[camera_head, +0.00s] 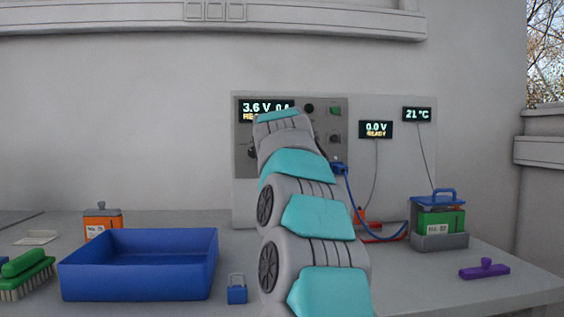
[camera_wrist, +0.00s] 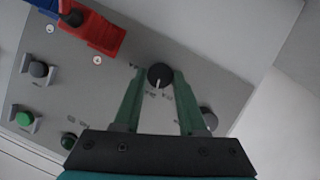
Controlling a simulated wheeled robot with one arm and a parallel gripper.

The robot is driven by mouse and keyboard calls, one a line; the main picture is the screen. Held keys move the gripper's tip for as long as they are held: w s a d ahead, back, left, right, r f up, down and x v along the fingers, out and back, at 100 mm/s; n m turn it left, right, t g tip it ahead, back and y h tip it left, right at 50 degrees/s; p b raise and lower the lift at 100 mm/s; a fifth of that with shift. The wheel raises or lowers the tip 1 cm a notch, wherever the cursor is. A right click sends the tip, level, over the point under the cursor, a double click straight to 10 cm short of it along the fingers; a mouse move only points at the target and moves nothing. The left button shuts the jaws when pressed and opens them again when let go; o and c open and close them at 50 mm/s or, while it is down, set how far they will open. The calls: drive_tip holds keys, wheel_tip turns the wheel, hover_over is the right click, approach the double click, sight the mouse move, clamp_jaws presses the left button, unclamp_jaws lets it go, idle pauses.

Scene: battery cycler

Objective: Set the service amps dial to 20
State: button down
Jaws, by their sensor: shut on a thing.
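A round black dial (camera_wrist: 160,75) with a white pointer line sits on the grey control panel (camera_wrist: 120,65) in the wrist view. My gripper (camera_wrist: 159,78) has its two green fingers on either side of this dial and is shut on it. The small labels around the dial are too blurred to read, so its setting cannot be told. In the head view, the cycler panel (camera_head: 341,150) stands behind my arm, which hides my gripper and the held dial. The panel display (camera_head: 262,108) reads 3.6 V and is partly covered.
A second knob (camera_wrist: 208,118), a green button (camera_wrist: 24,118) and red connectors (camera_wrist: 92,30) lie near my fingers. On the table are a blue tray (camera_head: 140,285), a blue padlock (camera_head: 237,292), a green battery (camera_head: 440,222) in a holder and a purple handle (camera_head: 485,270).

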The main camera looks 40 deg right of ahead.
drive_tip(key=shift+m+y, duration=0.4)
drive_tip(key=shift+m, duration=0.3)
drive_tip(key=shift+c, duration=2.3)
unclamp_jaws()
drive_tip(key=shift+s, duration=0.15)
drive_tip(key=b+v, duration=0.1)
drive_tip(key=v, duration=0.6)
drive_tip(key=shift+s, duration=0.25)
drive_tip(key=shift+a, duration=0.15)
